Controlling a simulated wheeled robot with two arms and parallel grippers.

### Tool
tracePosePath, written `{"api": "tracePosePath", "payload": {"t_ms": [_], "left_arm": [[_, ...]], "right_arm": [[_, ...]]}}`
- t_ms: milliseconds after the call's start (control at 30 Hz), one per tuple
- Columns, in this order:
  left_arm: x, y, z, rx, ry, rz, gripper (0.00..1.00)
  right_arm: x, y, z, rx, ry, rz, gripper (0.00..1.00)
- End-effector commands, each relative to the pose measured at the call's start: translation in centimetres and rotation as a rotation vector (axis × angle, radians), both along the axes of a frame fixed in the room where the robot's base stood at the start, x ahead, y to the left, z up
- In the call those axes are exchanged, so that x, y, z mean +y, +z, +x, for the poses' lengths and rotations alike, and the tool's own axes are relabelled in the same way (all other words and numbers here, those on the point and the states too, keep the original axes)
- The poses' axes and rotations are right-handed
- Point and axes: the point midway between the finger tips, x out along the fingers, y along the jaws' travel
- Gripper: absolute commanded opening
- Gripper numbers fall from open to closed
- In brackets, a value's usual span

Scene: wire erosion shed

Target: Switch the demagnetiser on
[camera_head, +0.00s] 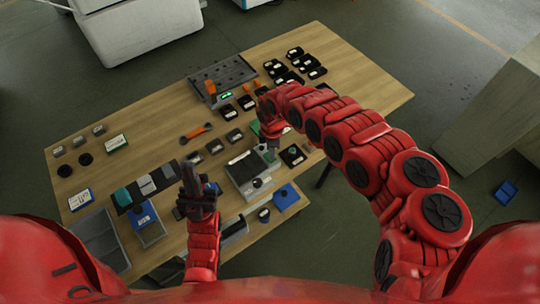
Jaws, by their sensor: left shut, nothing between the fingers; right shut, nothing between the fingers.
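A grey box-shaped device (243,177) with a dark strip on top and a small round knob stands near the front middle of the table; it looks like the demagnetiser, but no label is readable. Its switch cannot be made out. My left gripper (191,170) is shut and empty, to the left of this device, over the front part of the table. My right gripper (272,144) is shut and empty, just beyond the device's far right corner; whether it touches anything cannot be told. My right arm hides part of the table's right side.
The wooden table (350,80) holds a dark tray (232,75) with a green-lit display nearby, several black parts, an orange tool (195,131) and a blue box (286,197). A grey bin (98,240) is at the front left. The table's far right end is clear.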

Motion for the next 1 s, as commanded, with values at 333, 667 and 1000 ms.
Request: {"api": "tracePosePath", "payload": {"t_ms": [333,667,1000], "left_arm": [[0.0,-0.5,0.0,0.000,0.000,0.000,0.00],[0.0,-0.9,0.0,0.000,0.000,0.000,0.00],[0.0,-1.3,0.0,0.000,0.000,0.000,0.00]], "right_arm": [[0.0,-0.6,0.0,0.000,0.000,0.000,0.00],[0.0,-1.1,0.0,0.000,0.000,0.000,0.00],[0.0,-1.6,0.0,0.000,0.000,0.000,0.00]]}}
